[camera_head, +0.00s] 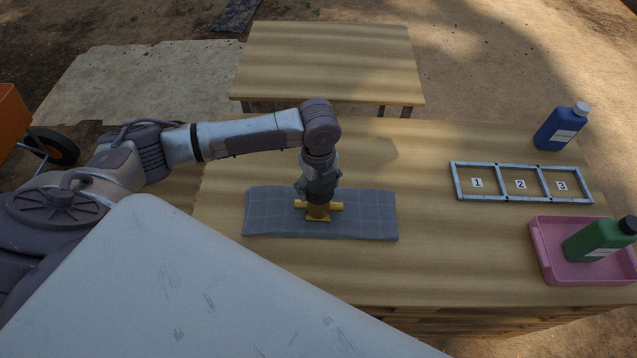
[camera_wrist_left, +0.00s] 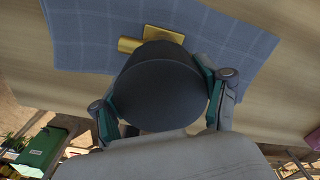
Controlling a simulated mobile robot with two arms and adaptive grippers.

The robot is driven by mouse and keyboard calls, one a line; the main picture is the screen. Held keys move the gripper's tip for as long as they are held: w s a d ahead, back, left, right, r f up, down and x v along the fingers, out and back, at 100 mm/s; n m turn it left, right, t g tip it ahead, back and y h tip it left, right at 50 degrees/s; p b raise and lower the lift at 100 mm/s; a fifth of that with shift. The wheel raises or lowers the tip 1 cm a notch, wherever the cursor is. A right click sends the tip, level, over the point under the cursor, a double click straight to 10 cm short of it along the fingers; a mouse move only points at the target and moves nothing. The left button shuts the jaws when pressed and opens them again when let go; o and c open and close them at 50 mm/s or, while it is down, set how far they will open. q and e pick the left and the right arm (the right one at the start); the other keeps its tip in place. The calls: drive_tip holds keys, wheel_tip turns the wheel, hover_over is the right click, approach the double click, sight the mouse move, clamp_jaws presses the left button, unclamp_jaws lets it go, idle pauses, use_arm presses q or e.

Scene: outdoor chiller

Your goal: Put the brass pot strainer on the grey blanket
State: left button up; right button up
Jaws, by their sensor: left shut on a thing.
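The brass pot strainer (camera_head: 318,211) is golden, with a short pipe stub on each side and a square flange at the front. It is upright over the middle of the grey blanket (camera_head: 370,215), which lies flat on the wooden table. I cannot tell whether it touches the blanket. My left gripper (camera_head: 319,190) points down from above and is shut on the strainer's upper part. In the left wrist view, a dark round top (camera_wrist_left: 160,88) sits between the fingers and hides most of the golden body (camera_wrist_left: 163,35). My right gripper is not in view.
A metal frame (camera_head: 498,165) with slots marked 1, 2 and 3 lies to the right. A blue bottle (camera_head: 562,128) stands behind it. A pink tray (camera_head: 560,277) holds a green bottle (camera_head: 597,240). The table between blanket and frame is clear. Another wooden table (camera_head: 330,60) stands behind.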

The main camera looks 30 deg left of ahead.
use_arm(q)
drive_tip(key=shift+f, duration=0.2)
drive_tip(key=shift+s+d+f, duration=0.1)
drive_tip(key=shift+s+f, duration=0.15)
drive_tip(key=shift+f, duration=0.1)
drive_tip(key=o, duration=1.5)
drive_tip(key=shift+f, duration=0.15)
drive_tip(key=o, duration=0.3)
drive_tip(key=shift+w, duration=0.25)
drive_tip(key=shift+r, duration=0.7)
wheel_tip(320, 180, up, 12)
drive_tip(key=shift+r+b, duration=0.1)
drive_tip(key=shift+b, duration=0.65)
